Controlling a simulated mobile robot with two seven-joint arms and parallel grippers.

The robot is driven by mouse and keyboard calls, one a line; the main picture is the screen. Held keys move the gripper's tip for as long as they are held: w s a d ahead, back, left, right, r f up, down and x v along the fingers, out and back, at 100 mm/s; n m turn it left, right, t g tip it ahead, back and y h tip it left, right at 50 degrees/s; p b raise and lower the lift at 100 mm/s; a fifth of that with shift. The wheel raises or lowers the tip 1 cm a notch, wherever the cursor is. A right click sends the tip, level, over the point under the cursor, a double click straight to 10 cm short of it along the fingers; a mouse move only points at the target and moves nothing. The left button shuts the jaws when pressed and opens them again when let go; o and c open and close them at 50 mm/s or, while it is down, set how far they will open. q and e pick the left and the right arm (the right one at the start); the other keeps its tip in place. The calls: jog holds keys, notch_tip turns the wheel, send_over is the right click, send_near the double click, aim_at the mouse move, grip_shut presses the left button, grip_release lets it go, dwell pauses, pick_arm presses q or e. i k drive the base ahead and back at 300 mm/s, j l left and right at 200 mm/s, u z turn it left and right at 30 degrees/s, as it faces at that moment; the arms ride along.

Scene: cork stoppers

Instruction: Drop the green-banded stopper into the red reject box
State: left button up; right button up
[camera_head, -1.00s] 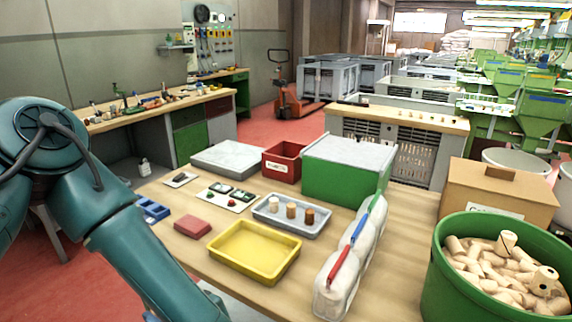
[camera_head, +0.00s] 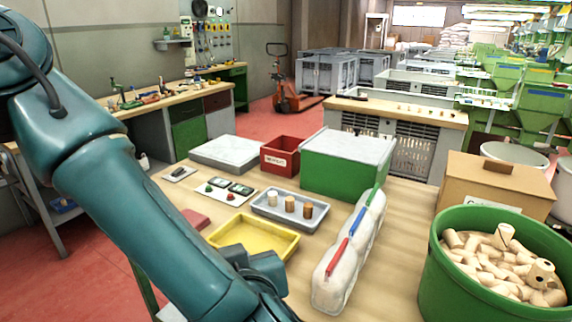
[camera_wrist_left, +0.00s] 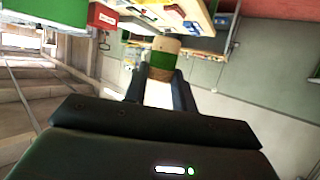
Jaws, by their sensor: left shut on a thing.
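In the left wrist view, the green-banded stopper (camera_wrist_left: 166,57) is held between the fingers of my left gripper (camera_wrist_left: 163,76). It has a pale end, a green band and a brown cork end. My left gripper is shut on it. In the head view my left arm reaches over the front of the yellow tray, and the stopper cannot be made out there. The red reject box (camera_head: 283,155) stands open at the back of the table, left of a green box. It also shows near the upper left of the wrist view (camera_wrist_left: 103,17), apart from the gripper. My right gripper is not in view.
A grey tray (camera_head: 268,213) with three stoppers lies in front of the red box. The yellow tray (camera_head: 283,247), the green box (camera_head: 340,174) and a bagged row (camera_head: 345,265) stand nearby. A green tub (camera_head: 440,265) of corks is at the right.

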aim_at(286, 155)
jog(key=i+j+u, duration=0.1)
jog(key=j+u, duration=0.3)
jog(key=i+j+u, duration=0.15)
jog(key=u, duration=0.25)
jog(key=i+j+u, duration=0.2)
jog(key=j+u, duration=0.2)
jog(key=i+j+u, duration=0.2)
jog(key=u, duration=0.2)
jog(key=i+u, duration=0.4)
jog(key=i, duration=0.95)
jog(key=i+z, duration=0.15)
jog(key=i, duration=0.55)
jog(key=i+j+z, duration=0.15)
jog(key=i, duration=0.5)
jog(key=i+z, duration=0.5)
jog(key=i+j+z, duration=0.25)
jog(key=i+z, duration=0.25)
jog(key=i+l+z, duration=0.15)
jog(key=i+z, duration=0.45)
jog(key=z, duration=0.15)
jog(key=i+z, duration=0.4)
jog(key=i+l+z, duration=0.25)
jog(key=i, duration=0.35)
jog(key=i+z, duration=0.3)
jog(key=i, duration=0.25)
jog(key=i+j, duration=0.15)
jog(key=i, duration=1.25)
jog(key=l+z, duration=0.05)
jog(key=l, duration=0.05)
